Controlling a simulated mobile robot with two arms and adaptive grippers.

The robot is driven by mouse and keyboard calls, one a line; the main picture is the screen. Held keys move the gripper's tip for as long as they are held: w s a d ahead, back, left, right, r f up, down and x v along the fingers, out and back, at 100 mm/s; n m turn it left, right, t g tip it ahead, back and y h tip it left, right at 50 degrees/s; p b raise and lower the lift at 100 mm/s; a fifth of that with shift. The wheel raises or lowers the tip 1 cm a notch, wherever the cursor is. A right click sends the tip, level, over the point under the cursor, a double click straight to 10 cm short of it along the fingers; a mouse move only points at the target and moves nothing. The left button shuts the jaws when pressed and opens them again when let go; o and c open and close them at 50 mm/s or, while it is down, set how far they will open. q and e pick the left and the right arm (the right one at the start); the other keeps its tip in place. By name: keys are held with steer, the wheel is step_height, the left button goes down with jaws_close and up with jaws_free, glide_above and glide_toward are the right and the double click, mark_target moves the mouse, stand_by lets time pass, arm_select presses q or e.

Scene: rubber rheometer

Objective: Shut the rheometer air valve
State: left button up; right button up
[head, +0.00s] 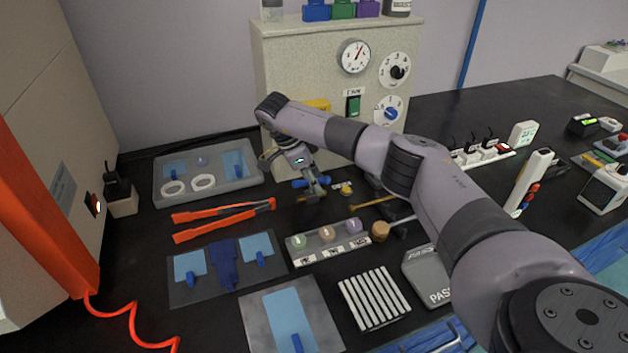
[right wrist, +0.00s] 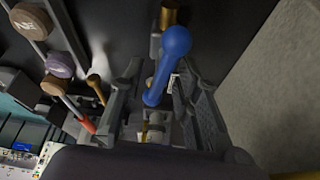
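The air valve has a blue lever (right wrist: 170,60) with a rounded end and brass fittings (right wrist: 172,14). In the head view the blue lever (head: 302,183) shows low in front of the beige cabinet, partly hidden by my right gripper (head: 313,189). In the right wrist view my right gripper (right wrist: 157,82) is open, with a finger on each side of the lever. Gaps show between the lever and the fingers, and I cannot tell whether either touches it. My left gripper is not in view.
The beige cabinet (head: 284,68) with gauge and dials stands behind the valve. Orange-handled tongs (head: 222,212) and a grey tray (head: 208,185) lie to the left. A rack of labelled round samples (head: 327,240) and a wooden-handled tool (head: 381,231) lie in front.

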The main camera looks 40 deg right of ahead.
steer(key=v, duration=1.2)
